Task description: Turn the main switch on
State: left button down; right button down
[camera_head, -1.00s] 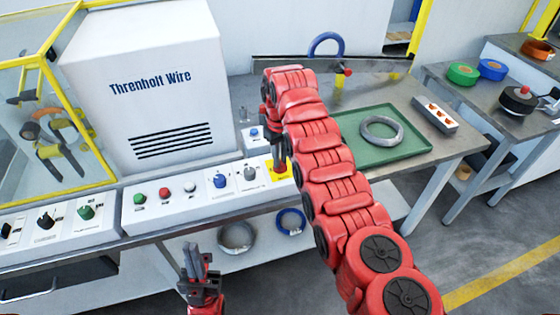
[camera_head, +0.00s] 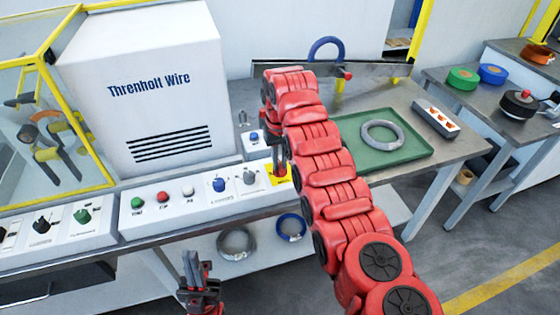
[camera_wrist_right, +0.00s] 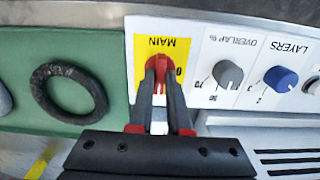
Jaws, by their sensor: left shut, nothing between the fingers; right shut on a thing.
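The main switch (camera_wrist_right: 157,64) is a red handle on a yellow plate marked MAIN (camera_wrist_right: 174,46), at the right end of the control panel. In the right wrist view the tips of my right gripper (camera_wrist_right: 159,82) are shut on the red handle. In the head view the yellow plate (camera_head: 271,182) shows, with my right gripper (camera_head: 281,168) pointing down onto it. The gripper hides much of the switch there. My left gripper (camera_head: 195,265) is shut and empty, low in front of the bench and below the panel.
The panel (camera_head: 150,220) carries buttons and knobs, with a blue knob (camera_head: 219,184) and a grey knob (camera_head: 250,177) left of the switch. A green tray (camera_head: 410,155) with a grey coil (camera_head: 382,136) lies to the right. The white machine (camera_head: 150,90) stands behind.

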aim_at(280, 165)
jog(key=c, duration=0.9)
grip_release()
jog(key=shift+o, duration=0.2)
jog(key=shift+r, duration=0.1)
jog(key=shift+w+r, duration=0.1)
jog(key=shift+r, duration=0.4)
notch_tip(280, 165, up, 5)
jog(key=shift+f, duration=0.1)
notch_tip(280, 165, up, 12)
jog(key=p, duration=1.1)
jog(key=shift+f+p, duration=0.25)
jog(key=shift+p, duration=0.1)
jog(key=shift+f, duration=0.1)
